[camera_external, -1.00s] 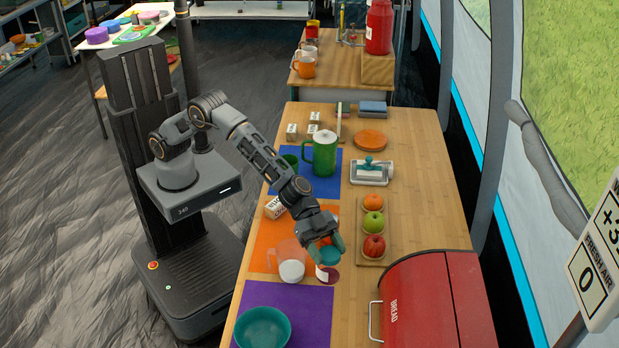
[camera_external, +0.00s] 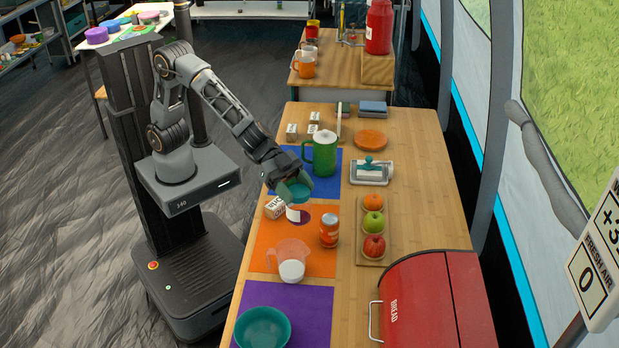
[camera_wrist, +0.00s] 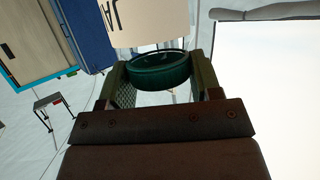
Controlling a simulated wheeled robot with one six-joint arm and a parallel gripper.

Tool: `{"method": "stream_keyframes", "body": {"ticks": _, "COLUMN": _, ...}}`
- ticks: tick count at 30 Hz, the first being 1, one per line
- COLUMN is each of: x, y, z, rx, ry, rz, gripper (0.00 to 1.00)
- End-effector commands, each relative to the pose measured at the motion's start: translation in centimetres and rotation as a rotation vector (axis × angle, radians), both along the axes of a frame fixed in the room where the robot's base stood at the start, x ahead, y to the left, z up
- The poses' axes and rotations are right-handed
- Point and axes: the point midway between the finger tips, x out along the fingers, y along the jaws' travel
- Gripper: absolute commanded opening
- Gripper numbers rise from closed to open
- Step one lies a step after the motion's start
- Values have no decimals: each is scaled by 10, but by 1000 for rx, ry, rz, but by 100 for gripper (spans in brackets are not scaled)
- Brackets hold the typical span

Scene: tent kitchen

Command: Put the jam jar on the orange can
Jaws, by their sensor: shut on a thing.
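My gripper (camera_external: 294,190) is shut on the jam jar (camera_external: 299,215), by its teal lid. The jar has a white label and dark red contents, and hangs below my fingers near the far edge of the orange mat (camera_external: 265,240). In the wrist view the teal lid (camera_wrist: 160,74) sits between both fingers (camera_wrist: 162,82), with part of the label showing. The orange can (camera_external: 329,231) stands upright on the mat's right side, nearer the camera and right of the jar. Its top is bare.
A clear measuring jug (camera_external: 291,262) stands near the can. The green pitcher (camera_external: 321,154) stands behind my gripper. A fruit tray (camera_external: 365,255) and red bread box (camera_external: 432,300) are to the right.

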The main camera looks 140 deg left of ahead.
Motion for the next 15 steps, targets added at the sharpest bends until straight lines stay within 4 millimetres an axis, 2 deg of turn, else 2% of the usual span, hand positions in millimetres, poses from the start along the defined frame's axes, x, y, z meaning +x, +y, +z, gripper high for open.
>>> {"method": "stream_keyframes", "body": {"ticks": 1, "x": -5, "y": 3, "z": 11, "rx": -2, "ry": 0, "rz": 32, "gripper": 23}}
{"method": "stream_keyframes", "body": {"ticks": 3, "x": -10, "y": 8, "z": 17, "rx": -2, "ry": 1, "rz": 73, "gripper": 23}}
{"method": "stream_keyframes", "body": {"ticks": 15, "x": -31, "y": 26, "z": 35, "rx": -5, "ry": 1, "rz": 221, "gripper": 23}}
